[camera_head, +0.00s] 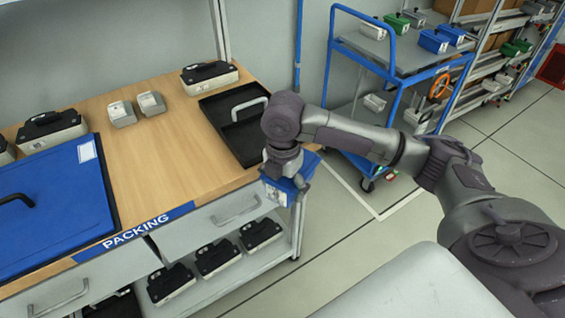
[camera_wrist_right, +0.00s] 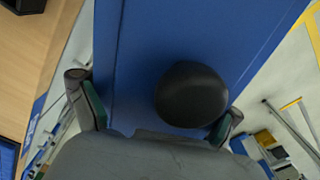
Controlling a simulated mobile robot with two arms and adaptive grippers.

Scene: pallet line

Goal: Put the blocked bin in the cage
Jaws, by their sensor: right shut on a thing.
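My right gripper (camera_head: 285,164) is at the front right corner of the packing bench. It is shut on a small blue bin (camera_head: 294,187) with a pale label on its side. In the right wrist view, the blue bin (camera_wrist_right: 135,60) fills the middle between the two fingers of the gripper (camera_wrist_right: 153,112). A dark round knob (camera_wrist_right: 190,94) shows in front of the blue surface. The bin's underside and most of its inside are hidden. I cannot make out a cage for certain. My left gripper is out of view.
The wooden packing bench (camera_head: 150,185) carries a black tray (camera_head: 234,128), a large blue lidded case (camera_head: 50,215) and several grey-and-black units. A blue trolley (camera_head: 398,52) stands at the back. Shelving (camera_head: 487,78) is behind it. The floor (camera_head: 345,240) between is clear.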

